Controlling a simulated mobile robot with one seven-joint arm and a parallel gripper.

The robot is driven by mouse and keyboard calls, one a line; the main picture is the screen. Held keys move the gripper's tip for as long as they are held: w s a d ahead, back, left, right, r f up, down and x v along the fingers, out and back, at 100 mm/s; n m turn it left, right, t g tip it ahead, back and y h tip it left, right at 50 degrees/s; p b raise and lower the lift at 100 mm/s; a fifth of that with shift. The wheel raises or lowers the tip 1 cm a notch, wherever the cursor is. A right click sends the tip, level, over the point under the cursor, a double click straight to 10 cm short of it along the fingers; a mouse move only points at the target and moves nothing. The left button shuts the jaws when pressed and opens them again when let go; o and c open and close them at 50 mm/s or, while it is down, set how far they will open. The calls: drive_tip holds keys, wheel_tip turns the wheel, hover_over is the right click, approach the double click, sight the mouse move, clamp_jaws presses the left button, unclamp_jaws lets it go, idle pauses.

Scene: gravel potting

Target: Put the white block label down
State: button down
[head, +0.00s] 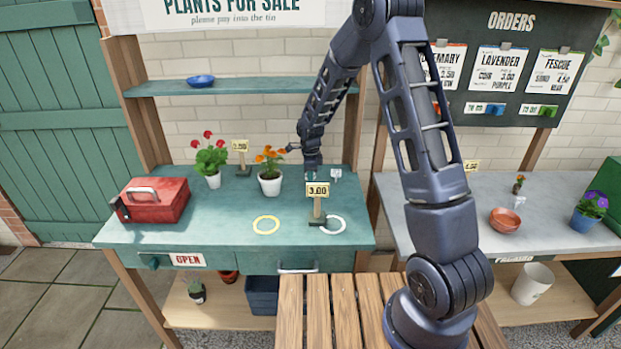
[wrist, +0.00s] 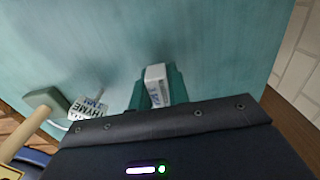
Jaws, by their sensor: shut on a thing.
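My gripper (head: 312,174) is low over the back right of the teal bench (head: 190,222) in the head view. In the wrist view its teal fingers (wrist: 158,92) are shut on the white block label (wrist: 156,76), which has dark lettering on its face. The arm and fingers mostly hide this label in the head view. I cannot tell whether its bottom touches the bench. A second white label reading THYME (wrist: 88,107) stands apart from the fingers; a small white label (head: 336,174) shows right of my gripper in the head view.
A 3.00 price sign (head: 317,190) stands in front of my gripper, near a white ring (head: 334,224) and a yellow ring (head: 266,225). An orange-flowered pot (head: 270,184) stands left of it. A red toolbox (head: 154,201) is at the bench's left.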

drive_tip(key=shift+f, duration=0.1)
drive_tip(key=c, duration=1.3)
unclamp_jaws()
drive_tip(key=shift+c, duration=0.2)
